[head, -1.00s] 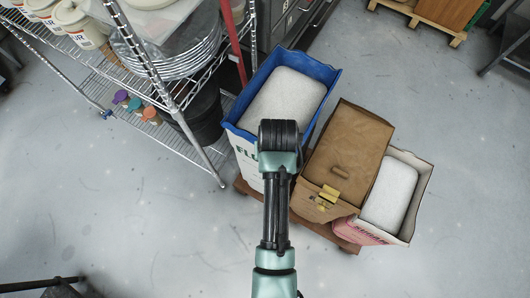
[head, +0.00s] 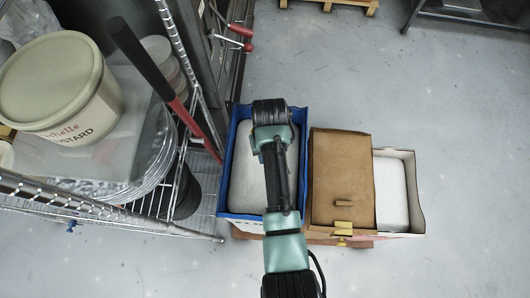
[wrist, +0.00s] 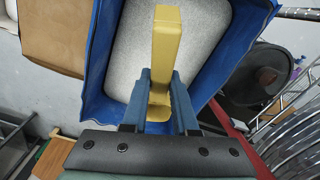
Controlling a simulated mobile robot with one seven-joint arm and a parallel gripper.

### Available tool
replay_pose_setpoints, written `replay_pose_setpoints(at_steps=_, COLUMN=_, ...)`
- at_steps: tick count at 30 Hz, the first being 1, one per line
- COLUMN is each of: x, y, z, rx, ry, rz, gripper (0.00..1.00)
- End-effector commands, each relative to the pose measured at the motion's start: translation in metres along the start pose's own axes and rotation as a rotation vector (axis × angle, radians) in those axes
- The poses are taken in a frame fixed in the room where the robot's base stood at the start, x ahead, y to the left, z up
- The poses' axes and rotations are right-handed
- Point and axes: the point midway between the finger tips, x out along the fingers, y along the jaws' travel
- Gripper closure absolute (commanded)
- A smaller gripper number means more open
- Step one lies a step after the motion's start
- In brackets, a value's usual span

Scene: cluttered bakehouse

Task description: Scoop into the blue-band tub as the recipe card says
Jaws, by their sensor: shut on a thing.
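My gripper (wrist: 160,88) is shut on a yellow scoop (wrist: 167,40), seen in the wrist view. Its long flat part points up the picture and a wider part shows low between the fingers. It is above the blue-rimmed bin (wrist: 100,62), which holds pale grainy stuff (wrist: 210,45). In the head view my arm's end covers part of this blue bin (head: 228,165) and its pale fill (head: 245,180), hiding the gripper and scoop. I cannot make out a blue-band tub or a recipe card.
A brown lidded bin (head: 340,170) with a yellow clip (head: 343,228) and a white-filled bin (head: 410,190) stand to the right. A wire rack (head: 110,212) at left carries a mustard tub (head: 60,90) and stacked trays. A red-and-black tool (head: 150,65) leans there. Open floor lies right.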

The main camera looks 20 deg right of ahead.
Motion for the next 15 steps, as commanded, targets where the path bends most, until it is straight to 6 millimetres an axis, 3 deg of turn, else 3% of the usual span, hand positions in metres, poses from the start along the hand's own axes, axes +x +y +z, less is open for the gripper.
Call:
replay_pose_setpoints(at_steps=1, x=0.01, y=0.0, z=0.0, rx=0.0, ry=0.001, rz=0.0, gripper=1.0)
replay_pose_setpoints(at_steps=15, x=0.064, y=0.0, z=0.001, rx=0.0, ry=0.0, rz=0.0, gripper=1.0)
